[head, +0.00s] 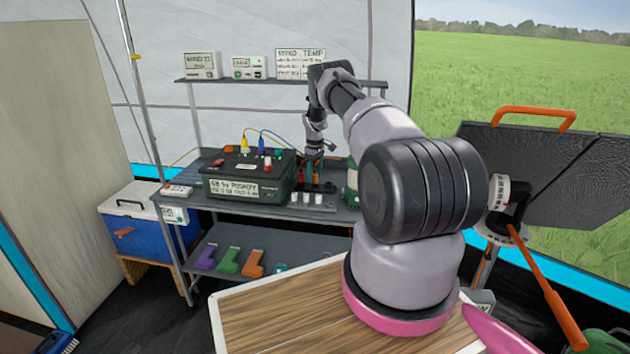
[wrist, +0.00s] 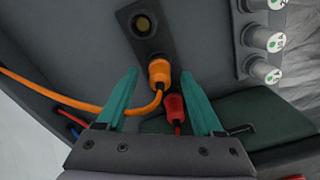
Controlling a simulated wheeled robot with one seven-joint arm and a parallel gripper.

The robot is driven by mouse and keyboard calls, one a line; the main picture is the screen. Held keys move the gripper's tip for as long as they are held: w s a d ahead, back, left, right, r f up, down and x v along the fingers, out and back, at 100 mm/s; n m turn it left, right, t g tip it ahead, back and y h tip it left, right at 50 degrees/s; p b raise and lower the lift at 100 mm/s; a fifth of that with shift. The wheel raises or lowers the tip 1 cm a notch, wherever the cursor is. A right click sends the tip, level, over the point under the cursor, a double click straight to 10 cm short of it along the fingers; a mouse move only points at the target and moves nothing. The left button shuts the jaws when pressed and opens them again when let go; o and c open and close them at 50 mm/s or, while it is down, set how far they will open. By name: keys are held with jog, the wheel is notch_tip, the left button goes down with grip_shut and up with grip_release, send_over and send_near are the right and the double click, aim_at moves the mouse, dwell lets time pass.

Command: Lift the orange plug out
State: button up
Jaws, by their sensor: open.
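The orange plug (wrist: 159,73) sits upright on a dark plate (wrist: 152,42) in the wrist view, with its orange cable (wrist: 85,104) curving away to the left. My gripper (wrist: 160,76) is open. Its two teal fingers stand to the left and right of the plug, with a gap on each side, so the plug is between them and not clasped. A red plug (wrist: 175,107) is just below it, also between the fingers.
Several white knobs (wrist: 264,40) stand to the right of the plug. An empty-looking round socket (wrist: 143,25) is above it. The dark green case (head: 245,187) with colored cables stands left of my gripper on the grey bench (head: 190,199). A shelf (head: 285,81) holds labelled boxes.

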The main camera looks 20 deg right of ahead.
jog(key=shift+f, duration=0.45)
jog(key=shift+c, duration=0.2)
grip_shut()
